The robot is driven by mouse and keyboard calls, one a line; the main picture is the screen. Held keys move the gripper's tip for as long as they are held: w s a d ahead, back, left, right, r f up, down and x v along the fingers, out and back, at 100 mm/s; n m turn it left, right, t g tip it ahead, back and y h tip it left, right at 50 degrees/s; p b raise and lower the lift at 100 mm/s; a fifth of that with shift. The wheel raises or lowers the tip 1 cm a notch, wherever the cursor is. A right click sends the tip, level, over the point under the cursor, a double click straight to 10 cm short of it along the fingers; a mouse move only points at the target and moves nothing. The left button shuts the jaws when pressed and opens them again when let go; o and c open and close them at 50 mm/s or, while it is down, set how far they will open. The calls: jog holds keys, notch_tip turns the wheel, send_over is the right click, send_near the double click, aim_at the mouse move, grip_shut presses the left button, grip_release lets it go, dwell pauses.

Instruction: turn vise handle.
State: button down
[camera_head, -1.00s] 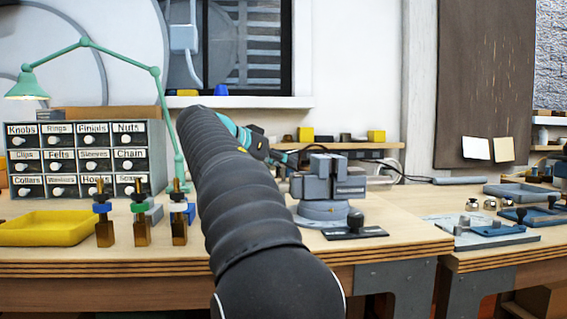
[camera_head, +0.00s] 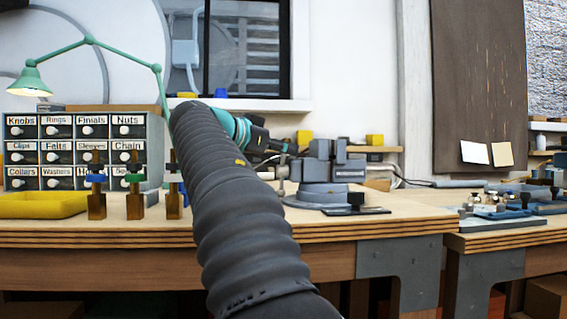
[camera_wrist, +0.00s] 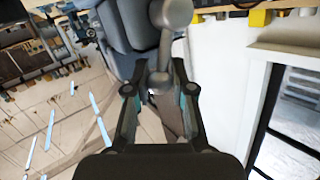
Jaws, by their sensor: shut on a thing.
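A blue-grey vise (camera_head: 335,165) stands on a round base on the workbench, right of my arm in the head view. In the wrist view the vise body (camera_wrist: 125,22) is at the top, with its grey round-ended handle (camera_wrist: 166,50) in front of it. My gripper (camera_wrist: 160,88) is shut on the handle, near its lower ball end, between the two fingers. In the head view my gripper (camera_head: 284,150) reaches the left side of the vise, and my arm hides part of the bench there.
Left on the bench are a labelled drawer cabinet (camera_head: 75,150), a yellow tray (camera_head: 40,205), several brass clamp-like stands (camera_head: 135,195) and a green lamp (camera_head: 28,78). A dark flat plate (camera_head: 357,211) lies before the vise. Trays with small parts (camera_head: 500,210) are on the right bench.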

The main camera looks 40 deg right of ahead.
dwell(0.4)
jog(key=c, duration=1)
grip_release()
jog(key=shift+a, duration=0.1)
jog(key=shift+s+a+r, duration=0.1)
jog(key=shift+a+r, duration=0.1)
jog(key=shift+a, duration=1.05)
jog(key=shift+s+a+r, duration=0.1)
jog(key=shift+a+r, duration=0.1)
jog(key=shift+a, duration=1)
jog(key=shift+s+a+r, duration=0.1)
jog(key=shift+a+r, duration=0.1)
jog(key=shift+a, duration=1.05)
